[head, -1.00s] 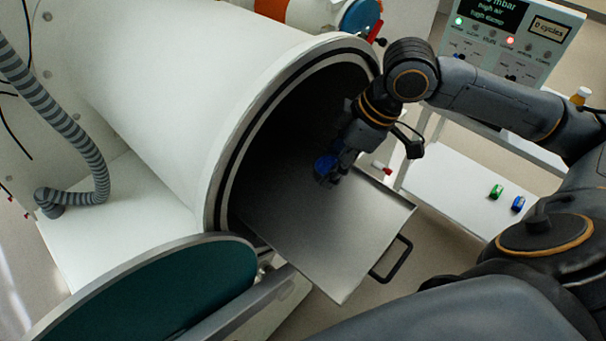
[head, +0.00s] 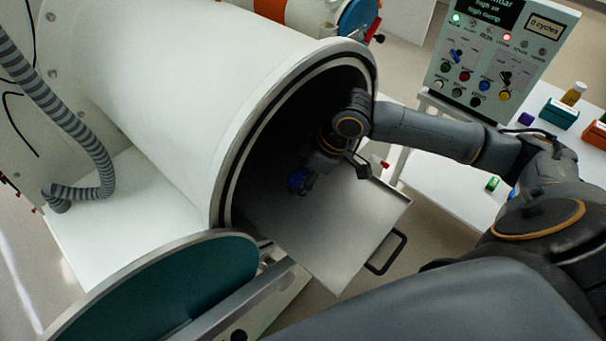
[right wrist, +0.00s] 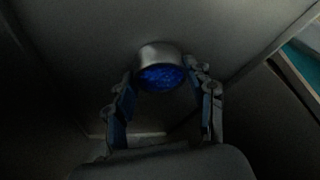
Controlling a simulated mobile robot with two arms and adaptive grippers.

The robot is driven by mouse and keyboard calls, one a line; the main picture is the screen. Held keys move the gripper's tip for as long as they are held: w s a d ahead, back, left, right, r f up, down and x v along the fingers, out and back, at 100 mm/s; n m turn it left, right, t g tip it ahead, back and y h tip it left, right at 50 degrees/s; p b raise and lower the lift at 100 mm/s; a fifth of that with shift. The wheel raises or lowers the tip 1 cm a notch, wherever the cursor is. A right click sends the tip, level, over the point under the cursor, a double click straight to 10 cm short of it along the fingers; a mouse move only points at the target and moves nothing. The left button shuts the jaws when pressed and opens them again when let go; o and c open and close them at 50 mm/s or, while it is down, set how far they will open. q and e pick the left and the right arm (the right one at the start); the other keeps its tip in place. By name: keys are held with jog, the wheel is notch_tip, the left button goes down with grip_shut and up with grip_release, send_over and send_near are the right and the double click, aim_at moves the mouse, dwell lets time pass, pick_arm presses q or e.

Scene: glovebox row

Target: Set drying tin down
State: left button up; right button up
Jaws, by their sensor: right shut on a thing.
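The drying tin, a small round metal tin with blue contents, shows in the head view (head: 298,179) just inside the dark mouth of the white chamber (head: 232,160). In the right wrist view the tin (right wrist: 160,66) sits between the fingertips. My right gripper (head: 305,185) is shut on the tin, low over the sliding metal tray (head: 345,230). I cannot tell whether the tin touches the tray. My left gripper is not in view.
The round chamber door (head: 165,295) stands open at lower left. The tray's outer part is bare, with a black handle (head: 388,254) at its front. A control panel (head: 490,65) and a white side table with small boxes (head: 558,113) stand to the right.

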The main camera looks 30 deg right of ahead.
jog(key=o, duration=1.2)
jog(key=shift+f, duration=0.1)
jog(key=b+v, duration=0.1)
jog(key=v, duration=1.1)
